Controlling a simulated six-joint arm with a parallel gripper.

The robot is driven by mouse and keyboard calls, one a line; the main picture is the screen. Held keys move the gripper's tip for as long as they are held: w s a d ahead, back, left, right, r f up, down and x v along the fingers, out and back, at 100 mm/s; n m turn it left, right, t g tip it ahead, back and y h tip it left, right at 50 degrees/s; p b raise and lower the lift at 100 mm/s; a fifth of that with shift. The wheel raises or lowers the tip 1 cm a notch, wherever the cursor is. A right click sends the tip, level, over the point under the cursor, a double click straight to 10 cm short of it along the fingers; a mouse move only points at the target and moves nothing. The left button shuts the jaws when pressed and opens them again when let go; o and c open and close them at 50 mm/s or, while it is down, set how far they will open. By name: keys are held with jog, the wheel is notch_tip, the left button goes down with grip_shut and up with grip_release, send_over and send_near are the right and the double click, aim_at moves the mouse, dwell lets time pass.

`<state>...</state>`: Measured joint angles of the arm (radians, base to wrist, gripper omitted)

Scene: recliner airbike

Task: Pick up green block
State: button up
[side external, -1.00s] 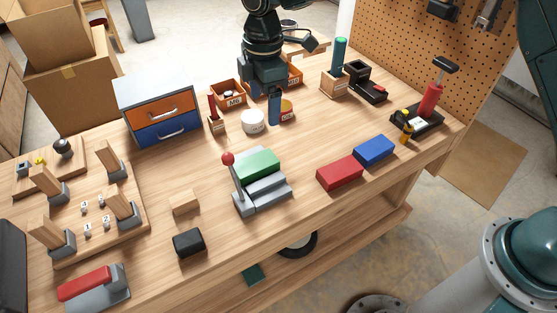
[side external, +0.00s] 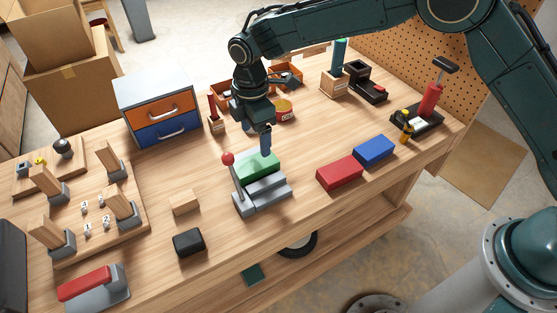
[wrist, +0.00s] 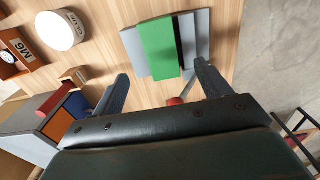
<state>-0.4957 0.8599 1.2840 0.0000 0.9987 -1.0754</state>
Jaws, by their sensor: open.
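The green block (side external: 257,167) lies on a grey stepped fixture (side external: 266,193) near the middle of the bench. A lever with a red ball (side external: 228,159) stands at the fixture's left side. My gripper (side external: 266,152) is over the far edge of the green block in the side view, pointing down; whether it touches the block cannot be told there. In the wrist view the green block (wrist: 158,48) is beyond the fingertips, and my gripper (wrist: 163,72) is open with nothing between its fingers.
A red block (side external: 339,173) and a blue block (side external: 374,151) lie to the right. A small wooden block (side external: 185,202) and a black block (side external: 188,242) are to the left. A drawer unit (side external: 158,108) stands behind. Bare bench lies between the fixture and the red block.

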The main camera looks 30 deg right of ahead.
aim_at(258, 162)
jog(key=shift+f, duration=1.55)
jog(key=shift+f, duration=0.1)
jog(key=shift+f, duration=2.45)
jog(key=shift+c, duration=0.5)
jog(key=c, duration=1)
